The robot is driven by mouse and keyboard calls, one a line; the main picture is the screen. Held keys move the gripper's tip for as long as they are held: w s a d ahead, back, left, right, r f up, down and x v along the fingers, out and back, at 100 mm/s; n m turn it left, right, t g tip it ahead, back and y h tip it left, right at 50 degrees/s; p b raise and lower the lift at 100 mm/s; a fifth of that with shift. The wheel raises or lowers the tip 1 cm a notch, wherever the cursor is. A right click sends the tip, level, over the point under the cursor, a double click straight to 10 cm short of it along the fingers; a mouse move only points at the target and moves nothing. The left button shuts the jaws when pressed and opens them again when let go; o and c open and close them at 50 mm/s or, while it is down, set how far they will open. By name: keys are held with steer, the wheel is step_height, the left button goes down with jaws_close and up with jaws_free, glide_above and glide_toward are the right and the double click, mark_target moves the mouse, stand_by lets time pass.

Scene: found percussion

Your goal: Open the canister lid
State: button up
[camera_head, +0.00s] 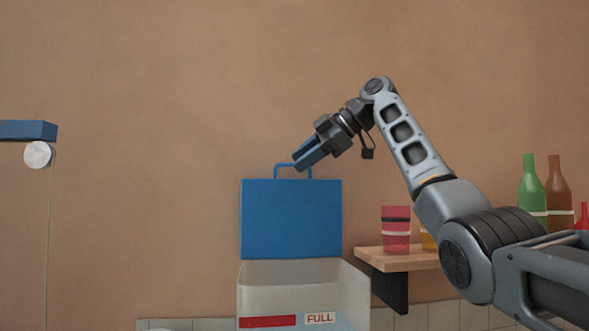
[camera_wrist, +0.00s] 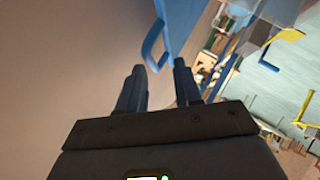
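The canister (camera_head: 300,288) is a pale, open-topped box with a red band and a "FULL" label on its front, low in the middle of the head view. Its blue lid (camera_head: 291,220) stands upright at the back of the opening, with a blue loop handle (camera_head: 278,170) on its top edge. My gripper (camera_head: 299,163) is above the lid, its fingertips at the right part of the handle. In the wrist view the fingers (camera_wrist: 160,68) are apart, and the handle (camera_wrist: 149,48) shows just beyond the fingertips. I cannot tell whether they touch it.
A wooden shelf (camera_head: 400,259) right of the canister holds a red striped cup (camera_head: 396,230). Green (camera_head: 533,190) and brown (camera_head: 559,195) bottles stand farther right. A blue bar (camera_head: 28,130) with a white disc (camera_head: 38,154) is at far left. The wall left of the lid is clear.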

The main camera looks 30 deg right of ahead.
steer(key=shift+b+v, duration=0.35)
steer(key=shift+v, duration=1.75)
